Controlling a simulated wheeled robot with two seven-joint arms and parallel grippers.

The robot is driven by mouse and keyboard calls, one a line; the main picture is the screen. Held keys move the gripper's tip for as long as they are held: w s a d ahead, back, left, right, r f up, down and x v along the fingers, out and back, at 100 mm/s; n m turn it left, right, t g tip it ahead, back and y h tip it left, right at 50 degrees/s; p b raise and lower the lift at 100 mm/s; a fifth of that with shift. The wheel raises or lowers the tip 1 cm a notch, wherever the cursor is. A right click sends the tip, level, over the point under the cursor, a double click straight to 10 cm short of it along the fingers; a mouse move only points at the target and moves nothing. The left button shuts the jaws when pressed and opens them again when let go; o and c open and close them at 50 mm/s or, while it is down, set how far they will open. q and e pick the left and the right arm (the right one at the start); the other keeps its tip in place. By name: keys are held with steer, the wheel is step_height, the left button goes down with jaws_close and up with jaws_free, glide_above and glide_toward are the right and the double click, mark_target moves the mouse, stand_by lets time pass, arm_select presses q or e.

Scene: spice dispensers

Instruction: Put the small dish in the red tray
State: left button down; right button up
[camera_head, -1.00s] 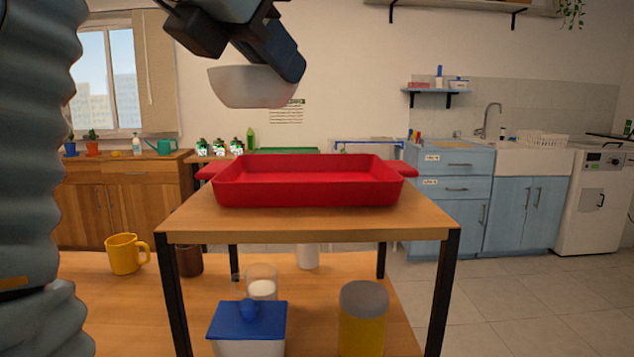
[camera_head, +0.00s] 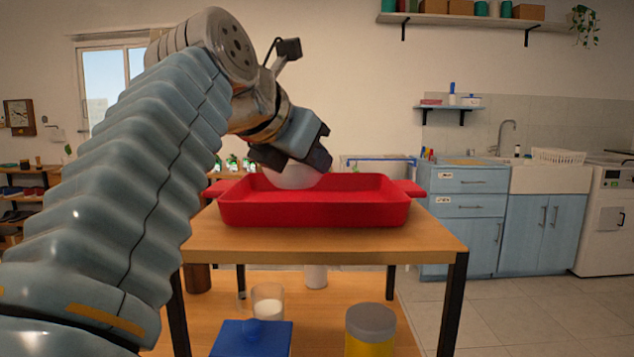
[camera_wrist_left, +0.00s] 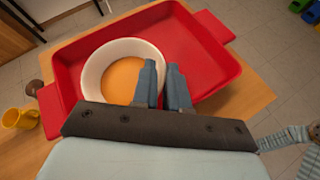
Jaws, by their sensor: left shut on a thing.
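The small dish (camera_head: 290,178) is white and round, with an orange inside that shows in the left wrist view (camera_wrist_left: 124,80). My left gripper (camera_head: 314,160) is shut on its rim, on the right side in the left wrist view (camera_wrist_left: 162,72). The dish is over the back left part of the red tray (camera_head: 315,214). Its lower part is hidden behind the tray's near parts or inside it, and I cannot tell whether it touches the tray floor. The tray (camera_wrist_left: 205,55) is otherwise empty. My right gripper is not in view.
The tray stands on a small wooden table (camera_head: 330,243) with dark legs. Below are a blue-lidded container (camera_head: 250,340), a glass (camera_head: 267,302) and a grey-lidded jar (camera_head: 370,325). A yellow mug (camera_wrist_left: 18,118) shows in the left wrist view. Blue cabinets stand behind at the right.

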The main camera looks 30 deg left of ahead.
mark_target(312, 179)
arm_select(q)
steer(key=shift+w+a+f, duration=0.1)
steer(key=shift+w+f, duration=0.1)
steer(key=shift+f, duration=0.1)
steer(key=shift+w+f, duration=0.1)
steer(key=shift+f, duration=1.5)
steer(key=c, duration=1.1)
jaws_free()
steer(key=shift+f, duration=0.1)
steer(key=shift+c, duration=0.2)
steer(key=shift+r, duration=0.2)
steer(key=v, duration=1.2)
